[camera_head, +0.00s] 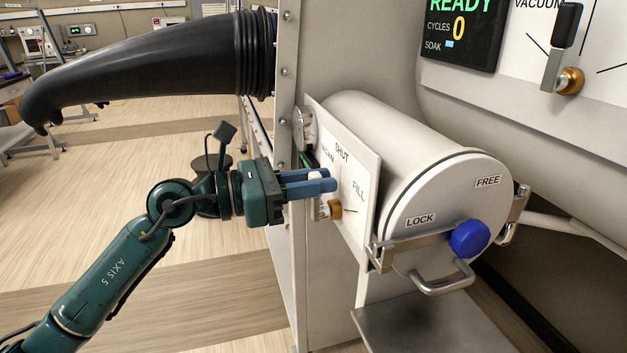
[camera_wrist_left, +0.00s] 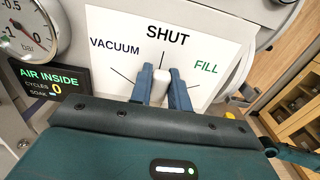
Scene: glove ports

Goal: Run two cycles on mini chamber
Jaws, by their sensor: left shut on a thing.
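The mini chamber (camera_head: 400,130) is a white cylinder with a round closed door (camera_head: 450,200) marked LOCK and FREE. A bar with a blue knob (camera_head: 469,238) crosses the door, below a spot between both labels. A curved handle (camera_head: 442,283) is under it. The valve panel (camera_head: 358,205) on its side reads VACUUM, SHUT and FILL. My left gripper (camera_head: 325,185) is shut on the pale valve lever (camera_wrist_left: 162,84), which points roughly at SHUT in the left wrist view. A small display (camera_wrist_left: 50,82) reads AIR INSIDE, cycles 0. My right gripper is out of view.
A black glove sleeve (camera_head: 150,70) sticks out above my left arm. A larger display (camera_head: 462,30) reads READY, cycles 0, beside another lever (camera_head: 562,45). A pressure gauge (camera_wrist_left: 30,35) sits left of the valve panel. A grey shelf (camera_head: 415,325) is below the door.

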